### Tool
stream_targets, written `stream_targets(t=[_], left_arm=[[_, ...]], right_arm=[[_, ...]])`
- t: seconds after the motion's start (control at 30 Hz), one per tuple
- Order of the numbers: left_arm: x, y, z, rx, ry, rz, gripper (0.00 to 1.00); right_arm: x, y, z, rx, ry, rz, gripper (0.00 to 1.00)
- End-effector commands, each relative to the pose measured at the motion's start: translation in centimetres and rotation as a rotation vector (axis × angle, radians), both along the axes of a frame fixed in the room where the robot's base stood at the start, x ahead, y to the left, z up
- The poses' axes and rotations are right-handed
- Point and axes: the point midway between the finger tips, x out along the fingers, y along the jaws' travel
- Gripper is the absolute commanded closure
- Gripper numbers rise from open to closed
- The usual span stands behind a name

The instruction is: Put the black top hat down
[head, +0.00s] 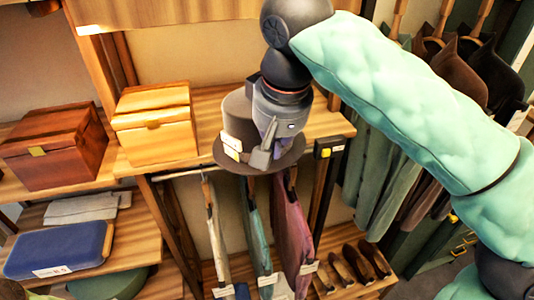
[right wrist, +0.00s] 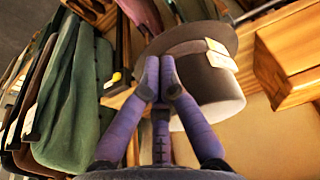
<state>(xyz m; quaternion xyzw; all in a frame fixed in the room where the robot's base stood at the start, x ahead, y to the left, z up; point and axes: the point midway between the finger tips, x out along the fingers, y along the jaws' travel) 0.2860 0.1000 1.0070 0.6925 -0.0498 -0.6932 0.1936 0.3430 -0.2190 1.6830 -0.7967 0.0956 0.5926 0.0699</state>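The top hat (head: 237,108), dark grey-brown in this light, is at the wooden shelf (head: 318,118) in the middle of the head view. It is upright, crown up, with its brim overlapping the shelf's front edge; I cannot tell whether it touches the board. A pale tag is on its side. My right gripper (head: 262,157) is at the near side of the brim and partly hides the crown. In the right wrist view its fingers (right wrist: 160,68) are together at the brim of the hat (right wrist: 212,85), apparently pinching it. My left gripper is not in view.
A light wooden box (head: 155,125) stands left of the hat, and a dark red box (head: 58,148) farther left. Clothes (head: 257,235) hang below the shelf. More garments (head: 375,165) hang at the right. Bare shelf lies right of the hat.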

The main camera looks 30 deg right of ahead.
Motion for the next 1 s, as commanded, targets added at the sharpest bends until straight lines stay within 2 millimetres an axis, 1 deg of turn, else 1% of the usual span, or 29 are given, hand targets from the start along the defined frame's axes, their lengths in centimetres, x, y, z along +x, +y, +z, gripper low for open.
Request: stream_targets(t=[0.03,0.43,0.6,0.7,0.83,1.0], left_arm=[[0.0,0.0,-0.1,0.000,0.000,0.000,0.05],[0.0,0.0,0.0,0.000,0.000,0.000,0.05],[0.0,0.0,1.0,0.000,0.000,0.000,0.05],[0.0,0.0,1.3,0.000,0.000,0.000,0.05],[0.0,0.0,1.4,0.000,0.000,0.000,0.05],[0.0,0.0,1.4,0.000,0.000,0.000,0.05]], right_arm=[[0.1,-0.1,-1.0,-0.002,0.004,-0.002,1.00],[2.2,-0.6,-8.0,0.000,0.003,-0.001,1.00],[4.7,-1.2,-7.7,0.001,0.002,-0.002,1.00],[5.5,-1.3,-7.7,0.000,0.002,0.000,1.00],[6.1,-1.5,-7.8,0.001,0.001,0.000,1.00],[6.2,-1.5,-7.9,0.001,0.000,0.001,1.00]])
